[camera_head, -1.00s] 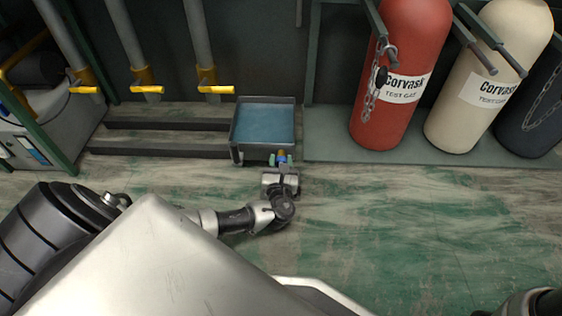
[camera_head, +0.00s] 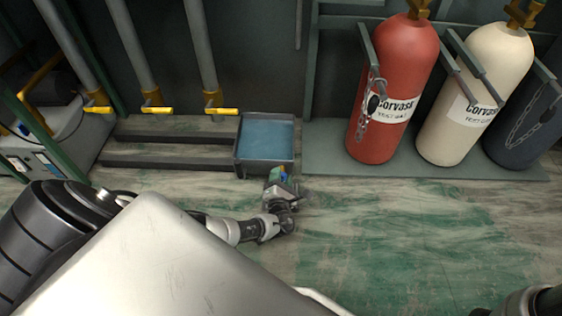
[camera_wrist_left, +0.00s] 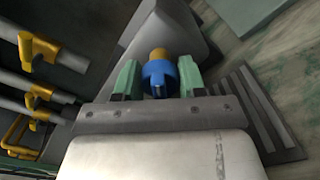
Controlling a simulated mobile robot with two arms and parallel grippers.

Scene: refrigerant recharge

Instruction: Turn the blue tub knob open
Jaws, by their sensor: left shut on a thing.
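The tub (camera_head: 264,171) is a grey open tray of blue liquid on the floor at the middle of the head view. Its blue knob (camera_wrist_left: 160,77), on a brass-coloured stem, shows in the left wrist view, and a bit of blue shows at the tub's front in the head view (camera_head: 284,177). My left gripper (camera_head: 278,174) has its green fingers on both sides of the knob, shut on it. In the left wrist view the fingers (camera_wrist_left: 159,80) flank the knob, and the hand is tilted relative to the tub. My right gripper is not visible.
Pipes with yellow valve handles (camera_head: 157,109) stand behind and left of the tub. A red cylinder (camera_head: 386,110) and a cream cylinder (camera_head: 455,120) stand on a low platform (camera_head: 320,150) to the right. The floor in front (camera_head: 400,230) is clear.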

